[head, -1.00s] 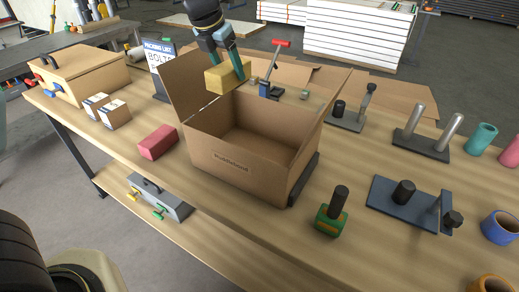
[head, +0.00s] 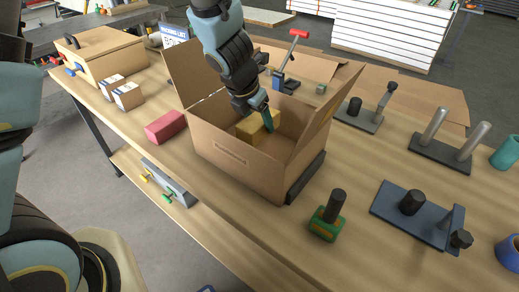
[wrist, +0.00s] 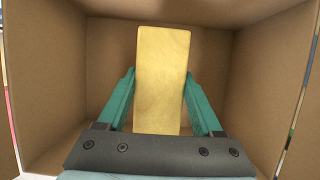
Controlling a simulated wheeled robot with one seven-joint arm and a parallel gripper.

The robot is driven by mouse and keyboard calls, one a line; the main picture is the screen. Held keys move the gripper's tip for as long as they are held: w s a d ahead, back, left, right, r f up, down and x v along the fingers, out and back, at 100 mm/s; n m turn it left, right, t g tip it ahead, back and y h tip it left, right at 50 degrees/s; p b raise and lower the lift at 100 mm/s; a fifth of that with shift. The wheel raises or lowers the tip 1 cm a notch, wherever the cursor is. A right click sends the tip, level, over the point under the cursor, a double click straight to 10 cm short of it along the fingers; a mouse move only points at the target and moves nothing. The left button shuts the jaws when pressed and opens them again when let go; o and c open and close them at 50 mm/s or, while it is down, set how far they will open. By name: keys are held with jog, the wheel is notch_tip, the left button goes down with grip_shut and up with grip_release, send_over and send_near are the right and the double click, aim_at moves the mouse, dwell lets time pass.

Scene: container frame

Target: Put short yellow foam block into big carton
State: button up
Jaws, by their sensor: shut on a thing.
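The short yellow foam block (head: 247,128) is held between the two green fingers of my gripper (head: 268,120). In the wrist view the block (wrist: 162,75) stands out between the fingertips of my gripper (wrist: 160,88), with the carton's inner walls around it. The big carton (head: 231,158) stands open on the table with its flaps up. In the head view the block is inside the carton's opening, partly hidden by my gripper. I cannot tell whether it touches the carton floor.
A red block (head: 165,127) lies left of the carton. A green-based tool (head: 327,222) and a blue-grey fixture (head: 414,210) stand to the right. A red-handled clamp (head: 287,65) stands behind. The carton's right flap (head: 325,110) rises beside my arm.

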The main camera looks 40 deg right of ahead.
notch_tip(320, 180, down, 8)
jog(key=b, duration=0.5)
jog(key=shift+r, duration=0.35)
jog(key=o, duration=1.4)
jog(key=shift+o, duration=0.2)
jog(key=p+v, duration=0.7)
jog(key=v, duration=0.5)
jog(key=shift+a, duration=0.1)
